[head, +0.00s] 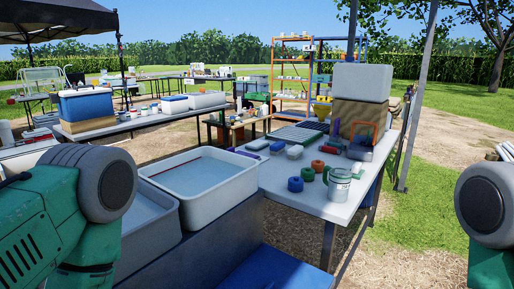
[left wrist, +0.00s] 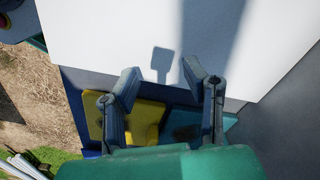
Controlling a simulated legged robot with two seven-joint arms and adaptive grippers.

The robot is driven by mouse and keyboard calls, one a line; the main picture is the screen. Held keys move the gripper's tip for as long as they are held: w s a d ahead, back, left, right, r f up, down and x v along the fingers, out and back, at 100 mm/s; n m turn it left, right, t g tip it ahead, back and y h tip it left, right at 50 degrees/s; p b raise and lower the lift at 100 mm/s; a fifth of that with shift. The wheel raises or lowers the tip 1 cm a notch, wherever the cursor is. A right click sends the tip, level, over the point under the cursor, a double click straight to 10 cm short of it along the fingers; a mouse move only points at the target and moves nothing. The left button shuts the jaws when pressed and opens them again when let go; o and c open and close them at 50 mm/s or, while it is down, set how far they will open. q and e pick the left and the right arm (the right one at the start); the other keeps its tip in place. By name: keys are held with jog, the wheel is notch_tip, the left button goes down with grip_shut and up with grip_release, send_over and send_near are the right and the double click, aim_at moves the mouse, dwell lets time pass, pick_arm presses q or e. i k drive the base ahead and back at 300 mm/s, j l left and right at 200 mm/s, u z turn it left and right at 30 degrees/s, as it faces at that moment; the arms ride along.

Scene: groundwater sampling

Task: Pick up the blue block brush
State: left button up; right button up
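A small blue block (head: 277,146) lies on the pale table (head: 285,183) in the head view, among other small items. It may be the blue block brush, but it is too small to make out bristles. No blue brush can be made out on the white surface in the left wrist view. My left gripper (left wrist: 160,72) shows there with its two fingers spread apart and nothing between them, over the edge of a white surface (left wrist: 110,30). In the head view only arm links show at the left and right edges. My right gripper is out of view.
Near the blue block are a white block (head: 294,152), blue rings (head: 295,184), orange rings (head: 317,166) and a clear mug (head: 339,184). White basins (head: 205,180) stand to the left. A grey bin (head: 362,82) stands at the back right. Yellow (left wrist: 146,122) and teal pieces lie below my left gripper.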

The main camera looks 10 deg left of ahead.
aim_at(275, 149)
jog(key=i+l+u, duration=0.1)
jog(key=i+l, duration=0.15)
jog(key=l, duration=0.25)
jog(key=i+l+u, duration=0.15)
jog(key=l, duration=0.35)
jog(key=i+l+u, duration=0.1)
jog(key=i+l, duration=0.2)
jog(key=l, duration=0.25)
jog(key=i+l+u, duration=0.1)
jog(key=l, duration=0.5)
jog(key=i+l+u, duration=0.15)
jog(key=l, duration=0.4)
jog(key=i+l+u, duration=0.1)
jog(key=i+l, duration=0.15)
jog(key=l, duration=0.35)
jog(key=i+l+u, duration=0.1)
jog(key=l, duration=0.5)
jog(key=i+l+u, duration=0.15)
jog(key=l, duration=0.45)
jog(key=k, duration=0.05)
